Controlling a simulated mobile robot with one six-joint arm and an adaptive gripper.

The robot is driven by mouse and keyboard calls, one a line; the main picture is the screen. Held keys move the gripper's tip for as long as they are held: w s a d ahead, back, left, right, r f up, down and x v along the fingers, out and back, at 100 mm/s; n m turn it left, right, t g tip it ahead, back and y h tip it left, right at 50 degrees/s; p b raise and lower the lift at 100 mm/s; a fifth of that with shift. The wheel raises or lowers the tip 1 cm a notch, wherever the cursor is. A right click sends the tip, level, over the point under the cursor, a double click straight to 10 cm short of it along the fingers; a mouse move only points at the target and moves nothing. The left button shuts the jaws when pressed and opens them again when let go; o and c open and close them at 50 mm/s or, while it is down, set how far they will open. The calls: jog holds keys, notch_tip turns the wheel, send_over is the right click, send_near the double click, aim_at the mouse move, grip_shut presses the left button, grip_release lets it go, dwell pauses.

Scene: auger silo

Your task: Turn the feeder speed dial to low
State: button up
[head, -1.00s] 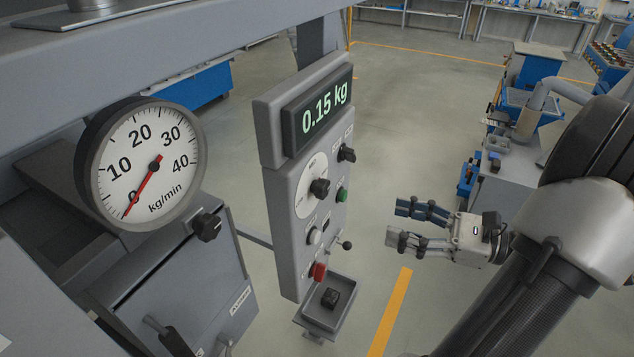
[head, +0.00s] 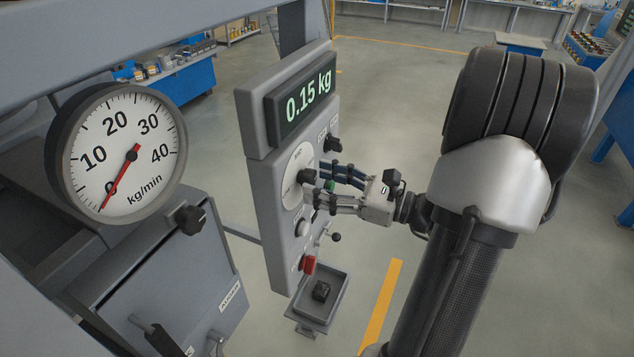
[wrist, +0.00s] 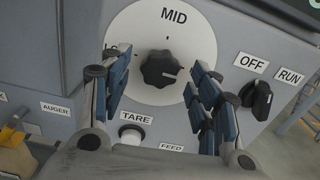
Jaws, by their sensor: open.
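The feeder speed dial is a black ribbed knob (wrist: 160,68) on a white round plate (wrist: 190,38) marked MID at the top. A partly covered label is at the plate's left; the right side is behind a finger. The knob's pale mark points right, slightly down.
An OFF/RUN selector (wrist: 262,98) is right of the dial. A white TARE button (wrist: 131,133) is below it. A red button (head: 309,264), a small lever (head: 335,237) and a tray (head: 343,285) sit lower. The display (head: 303,100) reads 0.15 kg; the round gauge (head: 125,180) points near 0.

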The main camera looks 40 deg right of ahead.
jog(key=shift+x, duration=0.85)
jog(key=shift+c, duration=0.2)
jog(key=c, duration=1)
